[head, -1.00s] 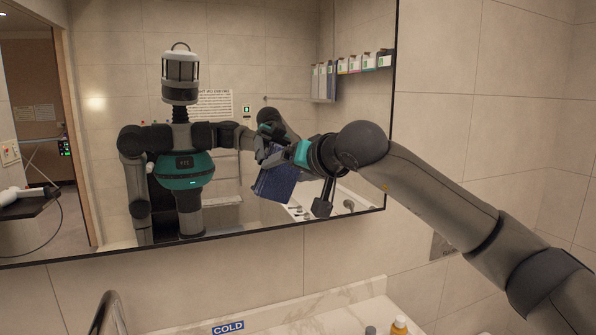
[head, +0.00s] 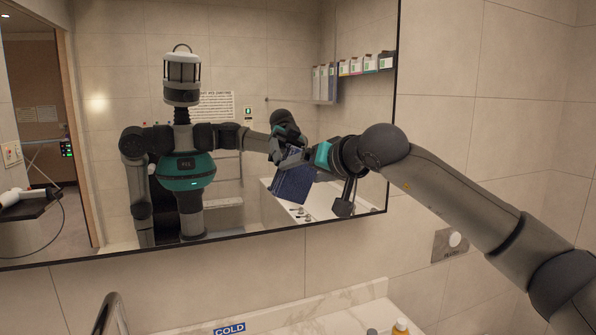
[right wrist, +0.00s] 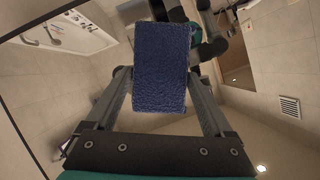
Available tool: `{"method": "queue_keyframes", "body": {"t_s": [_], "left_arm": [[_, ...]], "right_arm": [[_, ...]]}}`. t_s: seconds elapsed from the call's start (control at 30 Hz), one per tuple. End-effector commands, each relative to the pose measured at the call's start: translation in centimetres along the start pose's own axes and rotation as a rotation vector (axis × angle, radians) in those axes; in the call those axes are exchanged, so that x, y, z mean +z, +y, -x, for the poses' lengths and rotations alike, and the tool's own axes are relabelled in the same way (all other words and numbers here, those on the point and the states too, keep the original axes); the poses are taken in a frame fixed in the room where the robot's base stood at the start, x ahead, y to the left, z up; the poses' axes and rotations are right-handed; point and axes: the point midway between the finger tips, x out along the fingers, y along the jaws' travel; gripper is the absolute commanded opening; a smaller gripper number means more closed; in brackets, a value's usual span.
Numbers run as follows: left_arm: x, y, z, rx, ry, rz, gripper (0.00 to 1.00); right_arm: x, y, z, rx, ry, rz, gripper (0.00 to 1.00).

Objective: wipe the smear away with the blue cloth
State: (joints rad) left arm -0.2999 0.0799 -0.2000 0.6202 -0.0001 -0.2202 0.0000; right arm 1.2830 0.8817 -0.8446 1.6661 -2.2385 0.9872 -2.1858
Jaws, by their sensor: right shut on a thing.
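The blue cloth (head: 293,182) is a dark blue rectangular pad in front of the large wall mirror (head: 245,75). My right gripper (head: 306,163) is shut on the cloth, reaching in from the right. The right wrist view shows the cloth (right wrist: 160,65) filling the space between the two fingers of the gripper (right wrist: 158,80). The reflection of my arm meets the cloth in the mirror, and I cannot tell if the cloth touches the glass. I cannot make out a smear; the gripper and cloth may hide it. My left gripper is not directly in view.
A marble counter (head: 345,300) with a "COLD" label (head: 229,329) runs below the mirror. A curved metal bar (head: 110,312) rises at the lower left. Room, shelf and bottles behind show only as reflections.

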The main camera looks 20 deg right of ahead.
Motion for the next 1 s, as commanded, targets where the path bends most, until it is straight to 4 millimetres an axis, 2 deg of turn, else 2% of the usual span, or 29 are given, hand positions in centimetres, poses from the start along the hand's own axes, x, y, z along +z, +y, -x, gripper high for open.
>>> {"method": "queue_keyframes", "body": {"t_s": [0.2,0.43,0.73,1.0], "left_arm": [[0.0,0.0,0.5,0.0,0.0,0.0,0.0],[0.0,0.0,0.6,0.0,0.0,0.0,0.0],[-0.1,0.0,1.2,0.0,0.0,0.0,0.0],[-0.1,0.0,1.3,0.0,0.0,0.0,0.0]], "right_arm": [[-0.9,1.9,0.3,0.006,0.003,-0.002,0.42],[-1.2,2.5,0.4,0.005,0.004,-0.002,0.42],[-2.1,4.8,1.0,0.006,0.004,-0.003,0.42],[-2.1,4.7,0.8,0.0,0.004,0.001,0.42]]}}
